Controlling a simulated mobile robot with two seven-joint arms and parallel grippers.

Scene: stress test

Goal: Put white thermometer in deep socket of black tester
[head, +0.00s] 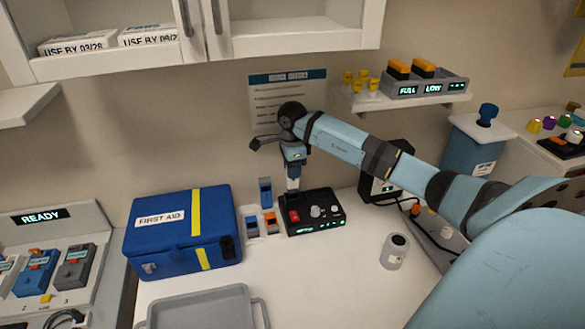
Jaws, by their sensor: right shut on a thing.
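The black tester (327,225) stands on the white counter against the wall. It has a red switch, pale knobs and green lit marks on its front. My right gripper (293,172) points down over the tester's back left part. It is shut on the white thermometer (293,184), of which only a short pale piece shows below the fingers. The thermometer looks upright, with its lower end at the tester's back left top. I cannot tell whether it is inside a socket or just above it; the deep socket is not clearly visible. My left gripper is not in view.
A blue first aid box (180,258) and a small rack with blue and orange items (262,221) stand left of the tester. A grey tray (200,310) lies in front, and a grey cylinder (395,251) stands right. The counter's middle is clear.

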